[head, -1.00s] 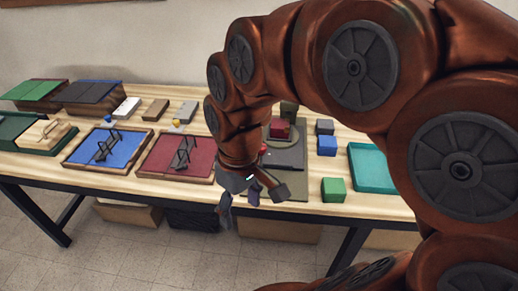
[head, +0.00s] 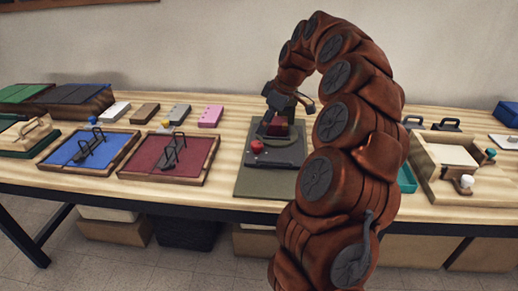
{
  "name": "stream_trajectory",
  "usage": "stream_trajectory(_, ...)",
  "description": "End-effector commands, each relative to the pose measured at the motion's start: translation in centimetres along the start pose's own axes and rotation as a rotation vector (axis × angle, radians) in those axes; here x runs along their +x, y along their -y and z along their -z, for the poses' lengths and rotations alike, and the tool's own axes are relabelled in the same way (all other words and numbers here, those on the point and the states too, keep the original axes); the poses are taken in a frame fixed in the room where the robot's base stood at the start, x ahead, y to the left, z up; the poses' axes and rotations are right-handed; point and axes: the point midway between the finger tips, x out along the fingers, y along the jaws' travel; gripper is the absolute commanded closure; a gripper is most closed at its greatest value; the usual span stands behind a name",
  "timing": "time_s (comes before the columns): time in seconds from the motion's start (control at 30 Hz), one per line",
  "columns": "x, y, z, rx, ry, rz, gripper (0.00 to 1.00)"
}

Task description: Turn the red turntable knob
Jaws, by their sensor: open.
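The red knob (head: 257,147) sits on the front left of a dark turntable base (head: 285,157). Behind the knob, a red block (head: 277,127) stands on the round plate of the turntable, with a dark piece around or behind it. My gripper (head: 289,104) is open above the back of the turntable, close over the red block. It is behind and to the right of the knob, apart from it. Whether it touches the block or the piece behind it, I cannot tell. My arm hides the right side of the turntable.
The turntable rests on a grey-green mat (head: 248,187). To the left are a maroon tray (head: 150,165) and a blue tray (head: 75,160), each with a dark handle. A pink block (head: 211,116) lies behind. A wooden box with knobs (head: 428,186) stands right of my arm.

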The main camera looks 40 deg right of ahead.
Motion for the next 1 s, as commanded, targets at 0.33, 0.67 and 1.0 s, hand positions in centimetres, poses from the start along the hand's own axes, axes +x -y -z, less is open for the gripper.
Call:
stream_trajectory(0.33,1.6,-1.1,-0.8,-0.004,-0.004,-0.011,0.32)
stream_trajectory(0.67,6.3,-1.0,-0.8,-0.003,-0.002,-0.006,0.32)
stream_trajectory(1.0,8.1,-1.1,-0.8,-0.003,-0.003,-0.009,0.32)
